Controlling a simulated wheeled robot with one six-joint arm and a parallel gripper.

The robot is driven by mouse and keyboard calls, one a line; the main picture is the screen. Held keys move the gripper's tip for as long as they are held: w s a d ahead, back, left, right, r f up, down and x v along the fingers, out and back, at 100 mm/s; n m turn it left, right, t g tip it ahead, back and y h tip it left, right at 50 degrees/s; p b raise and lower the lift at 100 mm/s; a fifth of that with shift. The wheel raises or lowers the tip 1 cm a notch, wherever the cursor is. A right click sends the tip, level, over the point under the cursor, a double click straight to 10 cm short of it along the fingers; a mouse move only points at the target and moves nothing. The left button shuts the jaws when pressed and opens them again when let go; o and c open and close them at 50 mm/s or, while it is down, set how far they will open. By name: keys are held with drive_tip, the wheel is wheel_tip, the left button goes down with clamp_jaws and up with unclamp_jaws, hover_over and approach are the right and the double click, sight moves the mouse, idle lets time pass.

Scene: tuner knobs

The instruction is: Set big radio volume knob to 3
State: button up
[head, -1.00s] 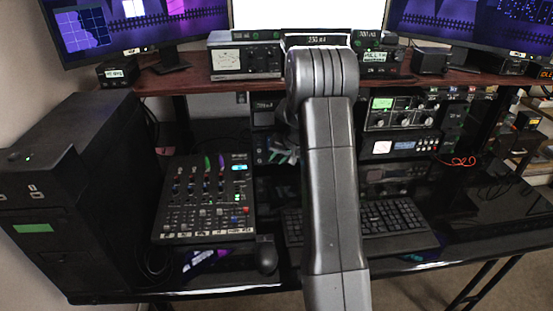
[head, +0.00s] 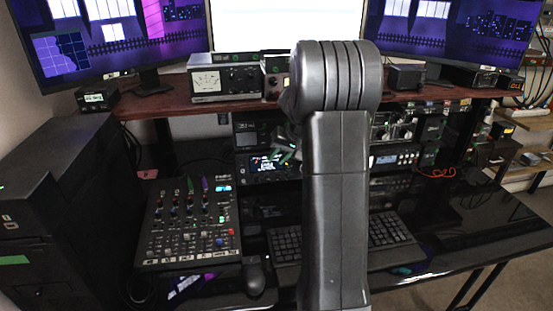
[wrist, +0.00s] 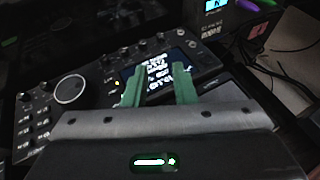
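A dark radio with a lit display (head: 268,162) stands under the shelf in the head view, its right part hidden by my arm. In the wrist view the radio's display (wrist: 160,72) shows at close range, with a large round knob (wrist: 70,90) to its left and several small knobs around. Which knob is the volume, and its setting, I cannot read. My gripper (wrist: 157,86) has two green fingers, spread apart with nothing visible between them. They overlap the display's two sides in the picture; contact is unclear. The large knob lies left of both fingers.
A mixer (head: 190,228) lies left on the black desk, with a mouse (head: 255,278) and keyboard (head: 390,230) to its right. A red-brown shelf (head: 160,104) carrying meters and monitors overhangs the radio. More radio gear (head: 398,160) stands right of my arm.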

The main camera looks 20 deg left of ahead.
sight(257, 181)
drive_tip(key=shift+a, duration=0.1)
drive_tip(key=s+a+r+t+h+b, duration=0.1)
drive_tip(key=s+a+t+h+b, duration=0.1)
drive_tip(key=s+a+h+b, duration=0.15)
drive_tip(key=shift+n+y, duration=0.25)
drive_tip(key=shift+n, duration=0.05)
drive_tip(key=x, duration=0.4)
drive_tip(key=b+x, duration=0.1)
drive_tip(key=x, duration=0.9)
drive_tip(key=shift+w+a+r+b, duration=0.15)
drive_tip(key=shift+w+r+b, duration=0.05)
drive_tip(key=shift+w+b, duration=0.15)
clamp_jaws()
